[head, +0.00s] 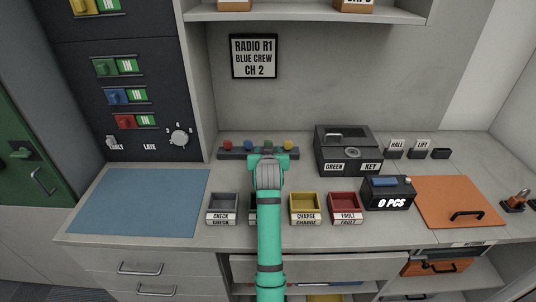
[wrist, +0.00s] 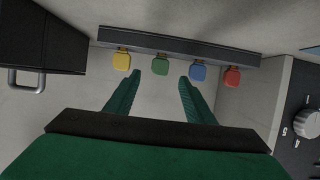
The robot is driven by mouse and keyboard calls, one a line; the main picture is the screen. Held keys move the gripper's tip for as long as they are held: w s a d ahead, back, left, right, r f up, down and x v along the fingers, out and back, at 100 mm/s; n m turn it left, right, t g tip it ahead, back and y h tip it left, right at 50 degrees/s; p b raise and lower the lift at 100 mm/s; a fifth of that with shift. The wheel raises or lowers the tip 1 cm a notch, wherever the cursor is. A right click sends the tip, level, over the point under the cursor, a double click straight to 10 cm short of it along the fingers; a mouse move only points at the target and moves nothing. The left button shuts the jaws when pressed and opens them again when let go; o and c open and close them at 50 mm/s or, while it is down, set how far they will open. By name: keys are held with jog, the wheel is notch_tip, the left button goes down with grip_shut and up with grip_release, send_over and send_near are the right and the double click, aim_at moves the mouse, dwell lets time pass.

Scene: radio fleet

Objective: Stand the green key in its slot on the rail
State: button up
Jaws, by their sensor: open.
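The dark rail (wrist: 180,42) runs across the top of the wrist view, and it also shows in the head view (head: 225,154) at the back of the counter. A green key (wrist: 159,68) sits at the rail between a yellow key (wrist: 121,62) and a blue key (wrist: 198,73). A red key (wrist: 232,77) is at the far right. My gripper (wrist: 159,78) is open and empty. Its fingertips point toward the rail, one on each side of the green key in the picture; contact cannot be told.
A black box (head: 345,138) labelled GREEN KEY stands right of the rail. Small trays, including yellow (head: 304,203) and red (head: 343,203), line the front. A black 0 PCS box (head: 388,192) and orange panel (head: 462,202) are right. A blue mat (head: 140,202) lies clear at left.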

jog(key=shift+v, duration=1.95)
jog(key=shift+w, duration=0.1)
